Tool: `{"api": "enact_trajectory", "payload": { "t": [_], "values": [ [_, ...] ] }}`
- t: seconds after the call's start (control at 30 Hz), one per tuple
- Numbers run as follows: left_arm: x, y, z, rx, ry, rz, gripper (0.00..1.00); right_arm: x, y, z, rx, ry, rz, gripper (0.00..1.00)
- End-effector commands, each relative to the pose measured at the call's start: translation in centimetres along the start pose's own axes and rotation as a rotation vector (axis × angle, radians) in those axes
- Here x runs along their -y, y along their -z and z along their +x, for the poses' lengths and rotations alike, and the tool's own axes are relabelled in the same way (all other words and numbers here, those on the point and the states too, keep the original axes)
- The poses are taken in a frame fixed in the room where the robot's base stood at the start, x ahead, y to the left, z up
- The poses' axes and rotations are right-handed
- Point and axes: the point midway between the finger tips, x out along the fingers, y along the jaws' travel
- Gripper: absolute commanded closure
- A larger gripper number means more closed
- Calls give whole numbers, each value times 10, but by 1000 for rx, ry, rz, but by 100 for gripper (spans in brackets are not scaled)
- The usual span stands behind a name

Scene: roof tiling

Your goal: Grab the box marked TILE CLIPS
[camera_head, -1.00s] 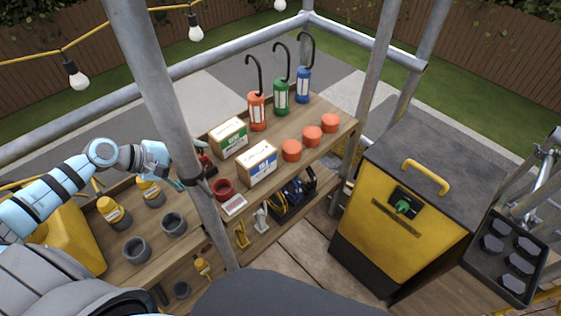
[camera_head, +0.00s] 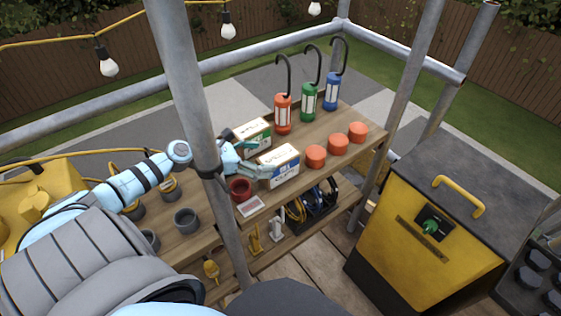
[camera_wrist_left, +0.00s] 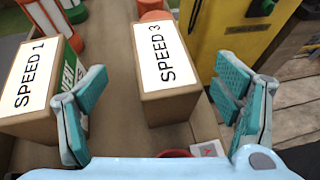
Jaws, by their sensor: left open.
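Two small cartons stand side by side on the wooden shelf. The blue-and-white carton (camera_head: 282,167) shows in the left wrist view with a white top label reading SPEED 3 (camera_wrist_left: 165,62). I cannot read TILE CLIPS on either. My left gripper (camera_head: 258,156) is open and empty at the near side of the cartons. In the left wrist view its fingers (camera_wrist_left: 160,82) flank the SPEED 3 carton, apart from it. My right gripper is out of view.
Orange, green and blue hooked canisters (camera_head: 308,98) stand behind the cartons, and orange round lids (camera_head: 337,145) to the right. A red cup (camera_head: 240,189) is just in front. A scaffold pole (camera_head: 190,90) rises close to my left forearm. A yellow cabinet (camera_head: 425,250) stands right.

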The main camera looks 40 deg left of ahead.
Motion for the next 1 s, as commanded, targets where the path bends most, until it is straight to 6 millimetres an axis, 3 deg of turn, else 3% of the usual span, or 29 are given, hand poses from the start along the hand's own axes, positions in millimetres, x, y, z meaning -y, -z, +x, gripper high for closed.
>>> {"api": "enact_trajectory", "payload": {
  "t": [0.17,0.4,0.63,1.0],
  "values": [
    [0,-3,18,2,0,-1,17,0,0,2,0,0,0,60],
    [0,-5,60,0,0,-1,17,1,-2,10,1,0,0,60],
    [0,-5,62,-4,1,1,19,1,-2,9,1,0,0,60],
    [0,-5,62,-4,1,1,78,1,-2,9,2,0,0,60]
  ]
}}
